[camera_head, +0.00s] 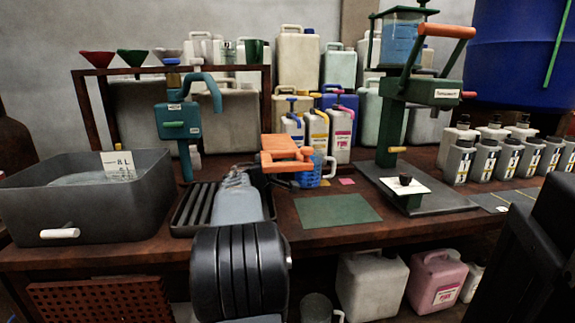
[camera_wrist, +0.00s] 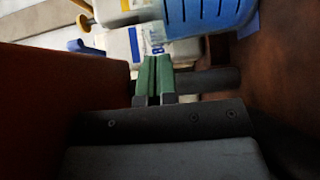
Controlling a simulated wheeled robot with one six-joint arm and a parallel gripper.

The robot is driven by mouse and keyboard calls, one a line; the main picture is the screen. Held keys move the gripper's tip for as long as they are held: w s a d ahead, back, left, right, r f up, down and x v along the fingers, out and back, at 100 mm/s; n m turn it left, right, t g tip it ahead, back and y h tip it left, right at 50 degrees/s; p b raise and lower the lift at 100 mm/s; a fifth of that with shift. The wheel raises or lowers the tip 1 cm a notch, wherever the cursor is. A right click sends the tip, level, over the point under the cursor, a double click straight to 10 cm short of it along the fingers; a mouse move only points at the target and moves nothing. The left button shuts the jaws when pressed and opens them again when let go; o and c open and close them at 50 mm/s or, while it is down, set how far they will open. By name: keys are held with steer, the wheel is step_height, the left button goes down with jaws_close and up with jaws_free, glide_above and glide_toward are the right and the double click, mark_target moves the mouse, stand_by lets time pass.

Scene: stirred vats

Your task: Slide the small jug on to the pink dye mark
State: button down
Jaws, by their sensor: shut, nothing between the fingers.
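The fingertips point towards the jug's left side in the wrist view. Whether they touch it I cannot tell. In the head view the fingers are hidden.
A green mat (camera_head: 337,210) lies in front of the jug. Labelled bottles (camera_head: 341,133) stand close behind it. A green press (camera_head: 420,185) stands to the right, and a ribbed dark tray (camera_head: 195,208) lies to the left. The bench around the pink mark looks clear.

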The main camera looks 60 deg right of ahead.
steer(key=shift+w+a, duration=0.65)
steer(key=shift+w, duration=0.15)
steer(key=a, duration=0.2)
steer(key=a+p, duration=0.1)
steer(key=a, duration=0.2)
steer(key=w+a+p, duration=0.1)
steer(key=a, duration=0.2)
steer(key=shift+a, duration=0.2)
steer(key=shift+w+a, duration=0.1)
steer(key=shift+a, duration=0.4)
steer(key=c, duration=1.9)
jaws_free()
